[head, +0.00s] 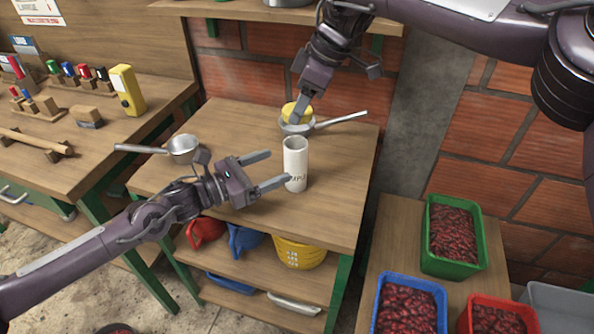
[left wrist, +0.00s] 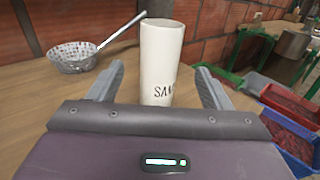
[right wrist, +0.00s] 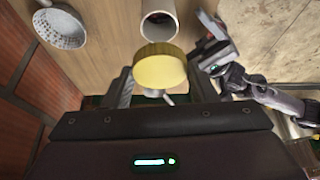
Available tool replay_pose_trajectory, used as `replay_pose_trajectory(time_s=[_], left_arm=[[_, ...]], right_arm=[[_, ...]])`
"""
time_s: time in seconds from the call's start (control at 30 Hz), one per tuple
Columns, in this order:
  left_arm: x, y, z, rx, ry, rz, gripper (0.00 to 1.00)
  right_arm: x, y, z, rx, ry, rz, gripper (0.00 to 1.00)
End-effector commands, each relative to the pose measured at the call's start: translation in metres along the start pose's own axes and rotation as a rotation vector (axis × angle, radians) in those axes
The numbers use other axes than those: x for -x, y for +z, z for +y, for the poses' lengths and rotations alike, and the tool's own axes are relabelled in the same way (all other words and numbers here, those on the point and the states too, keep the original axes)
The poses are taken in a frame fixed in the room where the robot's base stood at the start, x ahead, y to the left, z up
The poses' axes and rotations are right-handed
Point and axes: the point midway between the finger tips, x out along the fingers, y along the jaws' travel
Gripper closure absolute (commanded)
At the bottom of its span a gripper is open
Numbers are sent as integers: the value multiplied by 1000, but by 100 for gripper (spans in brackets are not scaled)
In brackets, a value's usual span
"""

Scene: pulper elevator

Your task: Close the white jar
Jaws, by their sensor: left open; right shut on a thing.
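The white jar (head: 295,165) stands upright and open-topped on the wooden table, with dark lettering on its side. It also shows in the left wrist view (left wrist: 160,60) and, mouth visible, in the right wrist view (right wrist: 158,20). My left gripper (head: 278,170) is open, with its fingers reaching to either side of the jar near its body. I cannot tell whether they touch it. My right gripper (head: 299,110) is shut on a round yellow lid (right wrist: 160,68), held above the table behind the jar. The lid shows partly behind the fingers in the head view (head: 290,112).
A strainer (head: 325,123) with a long handle lies behind the jar, below the right gripper. A metal pan (head: 183,148) sits at the table's left edge. Green (head: 452,240), blue and red crates of red fruit stand at lower right. The table's front right is clear.

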Motion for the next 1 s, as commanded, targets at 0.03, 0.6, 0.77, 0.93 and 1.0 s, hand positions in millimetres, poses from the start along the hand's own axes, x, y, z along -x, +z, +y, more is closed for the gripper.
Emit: replay_pose_trajectory(time_s=[0.03, 0.6, 0.77, 0.93, 1.0], left_arm=[[-12, 1, -1, 0, -2, -3, 28], [-88, 0, 0, -1, 1, 0, 28], [-90, 0, 0, -1, 1, 0, 28], [-90, 0, 0, 0, 1, 0, 29], [-90, 0, 0, 0, 1, 0, 38]], right_arm=[[0, 0, 0, 1, 0, 0, 72], [0, 0, 0, 1, 0, 0, 72], [0, 0, 0, 1, 0, 0, 72], [0, 0, 0, 1, 0, 0, 72], [0, 0, 0, 1, 0, 0, 72]])
